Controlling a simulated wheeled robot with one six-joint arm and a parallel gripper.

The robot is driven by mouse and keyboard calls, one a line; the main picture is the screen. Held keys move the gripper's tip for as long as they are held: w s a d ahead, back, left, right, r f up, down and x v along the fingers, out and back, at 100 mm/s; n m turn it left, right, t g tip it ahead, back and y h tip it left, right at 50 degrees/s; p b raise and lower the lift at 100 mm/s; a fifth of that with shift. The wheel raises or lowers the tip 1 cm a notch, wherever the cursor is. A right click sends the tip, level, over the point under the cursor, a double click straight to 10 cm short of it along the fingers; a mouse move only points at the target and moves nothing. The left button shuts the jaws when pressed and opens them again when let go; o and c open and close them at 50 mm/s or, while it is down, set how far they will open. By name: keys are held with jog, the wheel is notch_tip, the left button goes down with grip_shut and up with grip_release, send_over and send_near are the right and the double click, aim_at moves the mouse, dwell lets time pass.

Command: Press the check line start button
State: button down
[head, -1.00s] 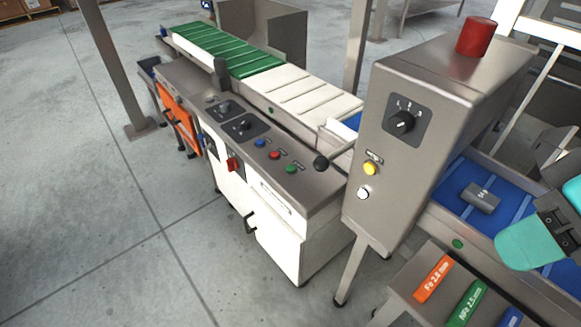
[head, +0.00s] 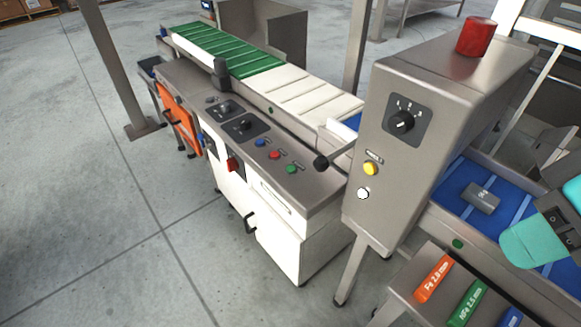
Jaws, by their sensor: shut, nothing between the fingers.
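A grey control console (head: 315,190) stands left of centre. On its top are a blue button (head: 260,142), a red button (head: 275,155) and a green button (head: 291,169), each with a small label too small to read. Another green button (head: 457,244) is on the side rail of the blue conveyor. My gripper (head: 524,246), with teal fingers, is at the right edge over the blue belt. It is shut and empty, right of both green buttons and well apart from the console. Part of it is cut off by the frame.
A grey cabinet (head: 405,165) with a dial (head: 402,121), yellow button (head: 370,168), white button (head: 363,193) and red beacon (head: 476,37) stands between my gripper and the console. A lever with a black knob (head: 321,162) sticks out near the console. Open floor lies left.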

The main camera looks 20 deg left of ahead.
dwell(0.7)
notch_tip(320, 180, up, 6)
jog(key=p, duration=0.6)
jog(key=shift+s, duration=0.1)
